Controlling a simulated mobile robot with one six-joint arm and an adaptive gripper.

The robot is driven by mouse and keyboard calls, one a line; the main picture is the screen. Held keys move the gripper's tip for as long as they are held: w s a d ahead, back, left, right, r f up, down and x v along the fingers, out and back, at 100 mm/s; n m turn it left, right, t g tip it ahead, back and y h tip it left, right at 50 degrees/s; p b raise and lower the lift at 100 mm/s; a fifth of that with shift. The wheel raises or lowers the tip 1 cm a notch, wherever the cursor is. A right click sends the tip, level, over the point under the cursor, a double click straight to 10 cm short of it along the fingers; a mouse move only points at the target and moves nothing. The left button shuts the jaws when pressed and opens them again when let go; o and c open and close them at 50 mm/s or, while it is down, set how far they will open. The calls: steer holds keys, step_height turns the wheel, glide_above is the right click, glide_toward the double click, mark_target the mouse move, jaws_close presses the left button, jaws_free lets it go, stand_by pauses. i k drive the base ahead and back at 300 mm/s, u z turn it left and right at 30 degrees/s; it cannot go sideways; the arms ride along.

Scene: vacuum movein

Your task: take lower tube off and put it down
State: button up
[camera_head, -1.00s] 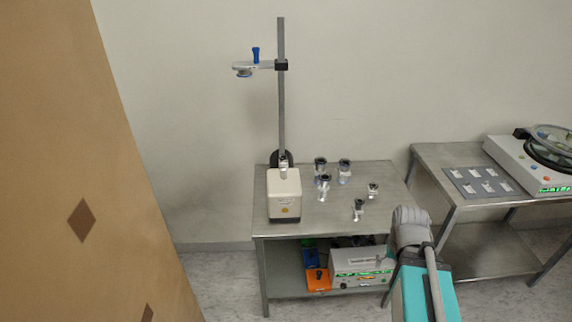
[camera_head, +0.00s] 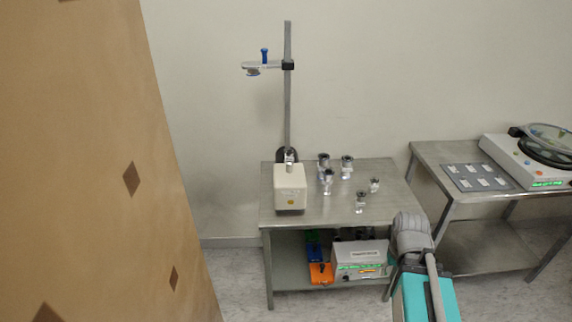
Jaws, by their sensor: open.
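Several short metal tube pieces with dark rims stand on the steel table (camera_head: 335,215). Two stand at the back, one (camera_head: 323,160) and another (camera_head: 347,162). A third, taller one (camera_head: 327,178) is in front of them, and smaller ones (camera_head: 361,199) stand to the right. A short metal piece (camera_head: 289,158) sits at the foot of the upright post, above a white box unit (camera_head: 290,188). I cannot tell which piece is the lower tube. My arm shows at the lower right, in front of the table; my gripper itself cannot be made out.
A tall post (camera_head: 287,90) carries a side clamp (camera_head: 262,66) with a blue knob. The lower shelf holds an orange bin (camera_head: 320,273) and a grey device (camera_head: 361,256). A second table (camera_head: 437,154) at right bears a machine (camera_head: 520,158). A wooden panel (camera_head: 165,130) fills the left.

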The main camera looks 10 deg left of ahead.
mark_target(288, 153)
steer(key=k, duration=1.05)
steer(key=z, duration=0.45)
steer(key=i, duration=1.45)
steer(key=u, duration=0.5)
steer(key=i, duration=0.55)
steer(key=u, duration=0.55)
